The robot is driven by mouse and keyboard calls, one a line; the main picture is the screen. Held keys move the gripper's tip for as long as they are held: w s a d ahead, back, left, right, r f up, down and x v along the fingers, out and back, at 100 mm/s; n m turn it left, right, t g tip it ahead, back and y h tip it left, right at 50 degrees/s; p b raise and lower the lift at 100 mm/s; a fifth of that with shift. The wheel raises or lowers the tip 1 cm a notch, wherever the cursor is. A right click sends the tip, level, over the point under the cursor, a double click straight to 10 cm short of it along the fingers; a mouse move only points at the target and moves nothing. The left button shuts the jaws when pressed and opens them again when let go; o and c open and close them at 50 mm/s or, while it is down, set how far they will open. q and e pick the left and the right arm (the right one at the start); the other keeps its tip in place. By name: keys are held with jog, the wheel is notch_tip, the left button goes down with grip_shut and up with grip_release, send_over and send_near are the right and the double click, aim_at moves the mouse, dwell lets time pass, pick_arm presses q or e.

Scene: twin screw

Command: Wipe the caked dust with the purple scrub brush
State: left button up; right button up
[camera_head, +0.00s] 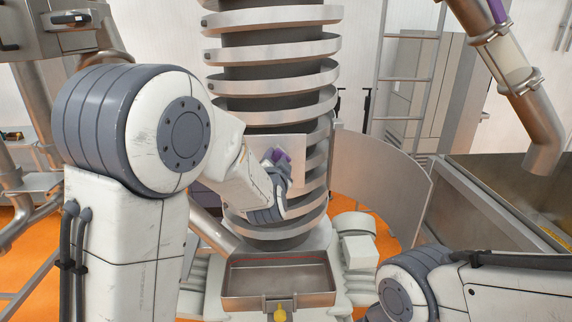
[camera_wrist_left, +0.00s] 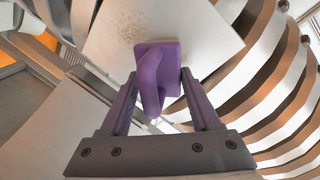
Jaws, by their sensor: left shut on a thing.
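The purple scrub brush (camera_wrist_left: 156,75) is between the fingers of my left gripper (camera_wrist_left: 158,92), which is shut on it. In the head view a small part of the purple brush (camera_head: 281,155) shows beyond my left wrist, at the middle of the spiral column. The caked dust (camera_wrist_left: 131,27) is a speckled brownish patch on a pale flat plate (camera_wrist_left: 205,38), just above and left of the brush in the wrist view. The brush is close in front of the plate; I cannot tell whether it touches. My right gripper is out of view; only my right arm shows at lower right.
The spiral metal column (camera_head: 272,75) rises behind the plate, its flights close to my left gripper. A metal tray (camera_head: 278,280) with a yellow item at its front sits below. A curved metal panel (camera_head: 382,180) and a large metal trough (camera_head: 500,200) stand to the right.

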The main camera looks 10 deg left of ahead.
pick_arm(q)
jog(key=shift+s+a+b, duration=0.2)
jog(key=shift+a, duration=0.35)
jog(key=shift+s+a+b, duration=0.2)
jog(key=shift+a, duration=0.35)
jog(key=shift+s+a+f+b, duration=0.1)
jog(key=shift+s+a+b, duration=0.1)
jog(key=shift+a+b, duration=0.4)
jog(key=shift+s+a+b, duration=0.15)
jog(key=shift+a+b, duration=0.05)
jog(key=shift+a, duration=0.7)
jog(key=shift+s+a, duration=0.1)
jog(key=shift+a, duration=0.35)
jog(key=shift+s+d+b, duration=0.25)
jog(key=shift+s+d, duration=0.05)
jog(key=shift+s, duration=0.65)
jog(key=shift+s+d+b, duration=0.2)
jog(key=shift+s+d, duration=0.05)
jog(key=shift+s, duration=0.7)
jog(key=shift+s+d+b, duration=0.25)
jog(key=shift+s+d, duration=0.05)
jog(key=shift+s, duration=0.65)
jog(key=shift+s, duration=0.1)
